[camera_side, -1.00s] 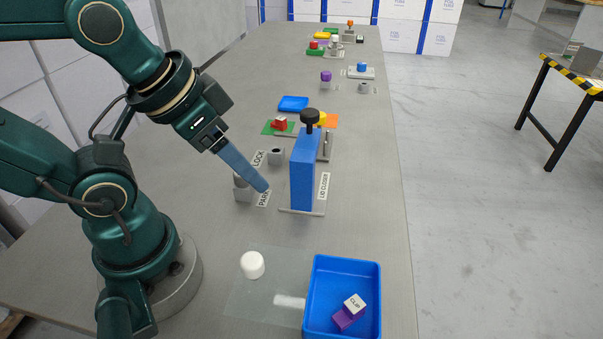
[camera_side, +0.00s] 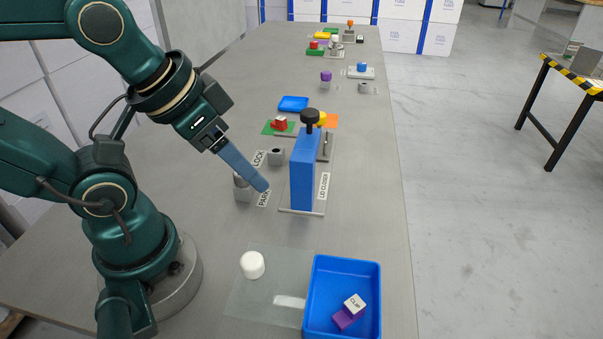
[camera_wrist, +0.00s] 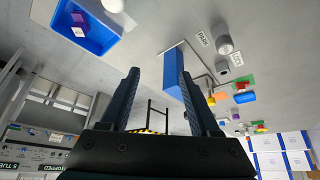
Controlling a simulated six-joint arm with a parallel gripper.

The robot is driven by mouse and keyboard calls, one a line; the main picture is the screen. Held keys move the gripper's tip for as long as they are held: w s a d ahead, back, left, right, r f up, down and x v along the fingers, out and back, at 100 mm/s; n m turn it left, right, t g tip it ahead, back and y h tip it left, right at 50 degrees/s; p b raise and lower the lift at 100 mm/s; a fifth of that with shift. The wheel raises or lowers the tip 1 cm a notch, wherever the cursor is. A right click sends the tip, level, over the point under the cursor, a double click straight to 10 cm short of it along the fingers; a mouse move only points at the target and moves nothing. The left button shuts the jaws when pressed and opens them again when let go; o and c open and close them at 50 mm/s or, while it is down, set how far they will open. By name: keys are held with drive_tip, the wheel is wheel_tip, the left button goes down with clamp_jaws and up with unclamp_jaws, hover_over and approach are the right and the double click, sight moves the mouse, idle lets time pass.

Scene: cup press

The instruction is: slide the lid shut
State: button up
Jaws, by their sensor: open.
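The lid closer is a tall blue block (camera_side: 303,175) with a black round knob (camera_side: 310,117) above it. It stands upright on a thin grey plate labelled LID CLOSER (camera_side: 323,187). I cannot make out a separate lid or how far it is shut. My gripper (camera_side: 265,187) points down and right, left of the blue block, near the PARK label. In the wrist view my gripper (camera_wrist: 157,72) has its two fingers apart with nothing between the tips. The blue block (camera_wrist: 172,72) shows there beside the right finger, partly hidden by it.
A grey holder (camera_side: 242,188) stands beside PARK, partly behind my gripper; another (camera_side: 276,157) stands by LOCK. A white cylinder (camera_side: 252,264) and a blue tray (camera_side: 373,300) with a purple block and CLIP piece are in front. Coloured pieces stand farther back.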

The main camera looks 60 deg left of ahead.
drive_tip(key=shift+o, duration=0.4)
drive_tip(key=shift+s, duration=0.15)
drive_tip(key=m+g, duration=0.5)
hover_over(251, 260)
drive_tip(key=f, duration=0.2)
drive_tip(key=shift+w+a+f, duration=0.25)
drive_tip(key=shift+a+f, duration=0.05)
drive_tip(key=shift+a, duration=0.05)
drive_tip(key=shift+s+d+f+g, duration=0.2)
drive_tip(key=shift+d+f+g, duration=0.05)
drive_tip(key=shift+g, duration=0.05)
drive_tip(key=shift+f, duration=2.55)
clamp_jaws()
